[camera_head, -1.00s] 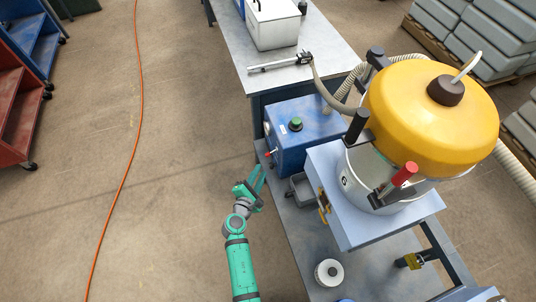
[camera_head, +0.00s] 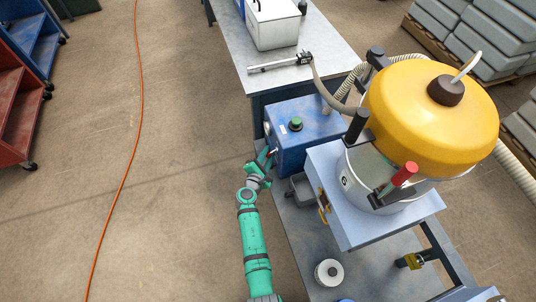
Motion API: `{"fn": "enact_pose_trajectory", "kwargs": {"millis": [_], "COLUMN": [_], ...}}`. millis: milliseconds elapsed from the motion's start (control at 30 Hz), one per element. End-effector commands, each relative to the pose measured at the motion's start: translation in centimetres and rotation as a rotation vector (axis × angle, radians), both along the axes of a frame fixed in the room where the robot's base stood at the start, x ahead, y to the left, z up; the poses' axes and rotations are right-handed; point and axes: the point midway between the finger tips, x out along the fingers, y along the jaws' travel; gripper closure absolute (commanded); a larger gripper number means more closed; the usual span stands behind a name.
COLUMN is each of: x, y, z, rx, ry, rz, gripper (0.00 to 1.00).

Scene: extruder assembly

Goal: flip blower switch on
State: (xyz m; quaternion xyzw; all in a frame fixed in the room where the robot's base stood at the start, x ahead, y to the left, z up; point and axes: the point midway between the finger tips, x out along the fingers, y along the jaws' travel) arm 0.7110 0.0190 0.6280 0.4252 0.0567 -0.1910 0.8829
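A blue box (camera_head: 300,133), which looks like the blower, sits on the lower grey shelf. It has a green knob (camera_head: 296,122) on top and small fittings on its left face. One small red part (camera_head: 273,151) shows low on that left face; I cannot tell for certain that it is the switch. My green gripper (camera_head: 266,158) is right beside the lower left face, with its fingertips at or very near the red part. Whether they touch is too small to tell. The finger gap is also too small to read.
A large vessel with a yellow dome (camera_head: 425,105) stands on a light blue cabinet (camera_head: 395,228) to the right. A grey bin (camera_head: 302,189) lies just right of my gripper. A grey table (camera_head: 235,45) stands behind.

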Motion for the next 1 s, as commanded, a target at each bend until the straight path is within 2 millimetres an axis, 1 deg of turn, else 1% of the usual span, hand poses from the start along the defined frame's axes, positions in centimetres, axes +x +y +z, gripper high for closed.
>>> {"fn": "enact_pose_trajectory", "kwargs": {"millis": [267,367,400,733,1000], "x": [0.11,0.11,0.10,0.09,0.05], "y": [-0.04,-0.03,-0.03,0.01,0.20], "z": [-0.04,-0.03,-0.03,0.11,0.64], "rx": [0.000,0.000,0.000,0.020,0.117], "ry": [0.000,0.000,0.000,0.006,0.038], "rz": [0.000,0.000,0.000,0.000,-0.001], "gripper": [0.77,0.98,1.00,1.00,1.00]}}
